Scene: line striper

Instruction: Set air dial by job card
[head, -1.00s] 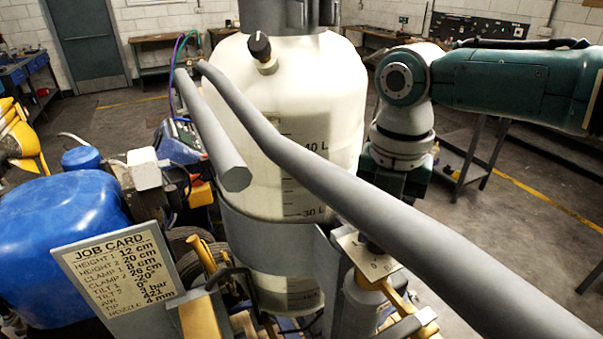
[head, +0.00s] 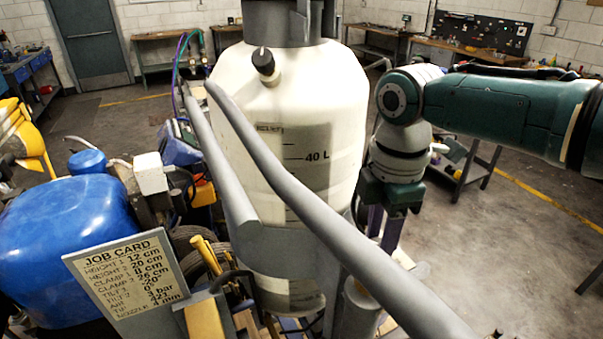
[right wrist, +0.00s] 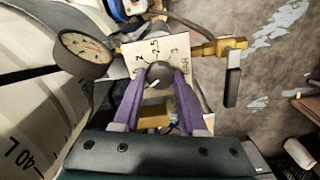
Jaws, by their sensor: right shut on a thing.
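The air dial's dark round knob (right wrist: 159,75) sits on a pale plate (right wrist: 133,54) in the right wrist view. The plate is marked 2, 2.5, 3 and BAR; a white mark shows on the knob's lower left edge. My right gripper (right wrist: 158,84) has its purple fingers shut on the knob, one on each side. In the head view this gripper (head: 387,222) points down behind the grey handlebar, which hides the dial. The job card (head: 131,284) stands at lower left; its air line reads 3 bar. My left gripper is not in view.
A round pressure gauge (right wrist: 84,55) stands left of the plate, and a brass fitting with a dark lever (right wrist: 232,82) is at its right. The white tank (head: 300,110) and the long grey handlebar (head: 300,195) are close to my right arm. Open floor lies at right.

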